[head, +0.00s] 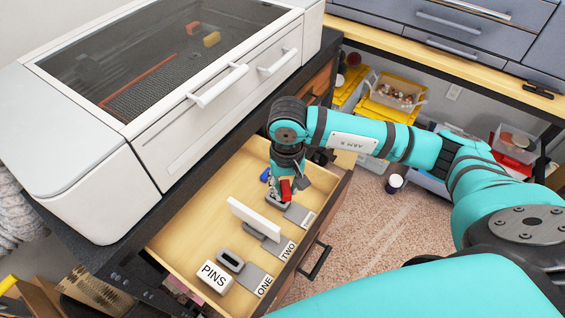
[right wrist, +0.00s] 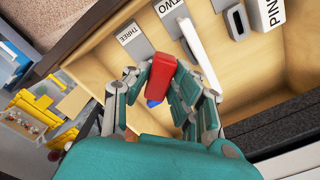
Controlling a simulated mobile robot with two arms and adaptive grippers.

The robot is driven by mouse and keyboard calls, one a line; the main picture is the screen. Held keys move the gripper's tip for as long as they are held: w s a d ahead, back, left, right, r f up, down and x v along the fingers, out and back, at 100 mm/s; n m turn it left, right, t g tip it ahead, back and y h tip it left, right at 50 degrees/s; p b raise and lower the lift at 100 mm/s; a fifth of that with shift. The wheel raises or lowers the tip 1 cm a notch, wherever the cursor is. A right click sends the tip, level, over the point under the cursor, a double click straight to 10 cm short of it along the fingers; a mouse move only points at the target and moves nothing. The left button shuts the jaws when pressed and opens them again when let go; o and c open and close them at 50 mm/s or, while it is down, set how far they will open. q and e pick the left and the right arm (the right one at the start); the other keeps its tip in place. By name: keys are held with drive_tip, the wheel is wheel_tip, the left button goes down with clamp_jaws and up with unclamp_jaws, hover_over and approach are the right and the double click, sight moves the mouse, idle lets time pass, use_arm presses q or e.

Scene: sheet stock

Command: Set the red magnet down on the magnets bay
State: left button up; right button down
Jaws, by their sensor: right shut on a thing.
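The red magnet (head: 285,190) is a small red block held over the open drawer (head: 189,238); it also shows in the right wrist view (right wrist: 160,91). My right gripper (head: 284,194) is shut on it, fingers on both sides in the wrist view (right wrist: 162,88). A blue piece (head: 265,175) lies in the drawer by the gripper; in the wrist view it shows just beyond the magnet (right wrist: 152,103). No label reading magnets can be seen, so I cannot tell which part is the magnets bay. My left gripper is out of view.
A white PINS block (head: 214,276) and grey holders labelled ONE (head: 264,286), TWO (head: 288,250) and THREE (right wrist: 131,34) line the drawer front. A white upright panel (head: 254,218) stands near TWO. A white machine (head: 150,100) sits behind. The drawer's left floor is bare.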

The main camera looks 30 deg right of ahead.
use_arm(q)
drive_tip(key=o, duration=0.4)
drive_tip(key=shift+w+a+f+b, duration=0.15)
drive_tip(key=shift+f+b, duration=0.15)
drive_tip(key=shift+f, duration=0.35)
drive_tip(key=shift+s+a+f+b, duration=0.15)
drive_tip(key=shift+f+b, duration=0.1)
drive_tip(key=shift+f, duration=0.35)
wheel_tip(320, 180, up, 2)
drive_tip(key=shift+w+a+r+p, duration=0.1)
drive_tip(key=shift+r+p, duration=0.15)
drive_tip(key=shift+p, duration=1)
use_arm(e)
drive_tip(key=w+d+f+n, duration=0.3)
drive_tip(key=w+f+n, duration=0.1)
drive_tip(key=n, duration=0.5)
drive_tip(key=w+d+f+n, duration=0.3)
drive_tip(key=w+f+n, duration=0.1)
drive_tip(key=w+n, duration=0.3)
drive_tip(key=shift+w+d+f+n, duration=0.25)
drive_tip(key=shift+d+n, duration=0.05)
drive_tip(key=shift+n, duration=0.8)
